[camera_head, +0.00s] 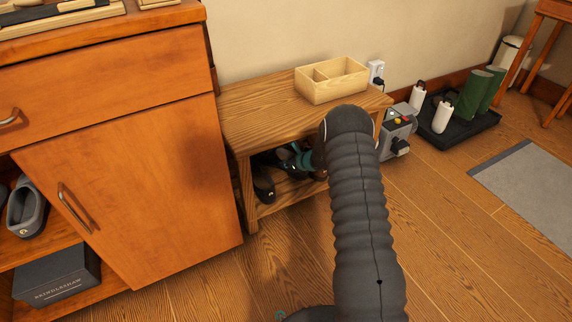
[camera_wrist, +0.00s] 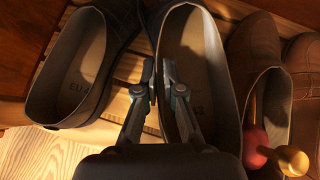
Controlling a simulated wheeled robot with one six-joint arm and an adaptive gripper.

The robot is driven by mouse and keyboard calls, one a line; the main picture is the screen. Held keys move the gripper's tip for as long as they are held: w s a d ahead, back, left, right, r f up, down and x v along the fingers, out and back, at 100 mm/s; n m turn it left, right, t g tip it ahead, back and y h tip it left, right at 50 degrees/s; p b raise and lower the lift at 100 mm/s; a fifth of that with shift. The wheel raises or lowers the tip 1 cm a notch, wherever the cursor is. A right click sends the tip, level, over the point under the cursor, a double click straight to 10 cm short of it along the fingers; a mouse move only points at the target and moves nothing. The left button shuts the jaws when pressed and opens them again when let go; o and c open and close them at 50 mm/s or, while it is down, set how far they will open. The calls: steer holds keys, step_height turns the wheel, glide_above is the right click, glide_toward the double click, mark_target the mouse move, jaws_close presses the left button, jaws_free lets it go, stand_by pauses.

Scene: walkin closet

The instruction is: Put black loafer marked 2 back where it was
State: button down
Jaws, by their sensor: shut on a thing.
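Two black loafers show in the wrist view, the left loafer (camera_wrist: 75,70) and the middle loafer (camera_wrist: 205,60), side by side with their openings up. No clear number 2 is readable on either. In the head view my gripper (camera_head: 300,160) reaches under the wooden bench (camera_head: 250,105), mostly hidden by my arm. A dark loafer (camera_head: 263,185) lies on the bench's lower shelf, left of my gripper.
Brown shoes (camera_wrist: 255,45) stand right of the loafers, with a red and wooden knobbed thing (camera_wrist: 290,160) in front. The bench top carries a wooden box (camera_head: 335,82). A cabinet (camera_head: 130,185) stands left. A grey device (camera_head: 398,128) stands right.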

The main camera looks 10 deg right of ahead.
steer(key=shift+f, duration=0.1)
steer(key=c, duration=1.3)
jaws_free()
steer(key=shift+r, duration=0.2)
steer(key=shift+s+d+r, duration=0.15)
steer(key=shift+s, duration=0.05)
steer(key=v, duration=1.1)
steer(key=shift+s+d+r+p, duration=0.1)
steer(key=shift+r+p, duration=0.05)
steer(key=shift+p, duration=0.2)
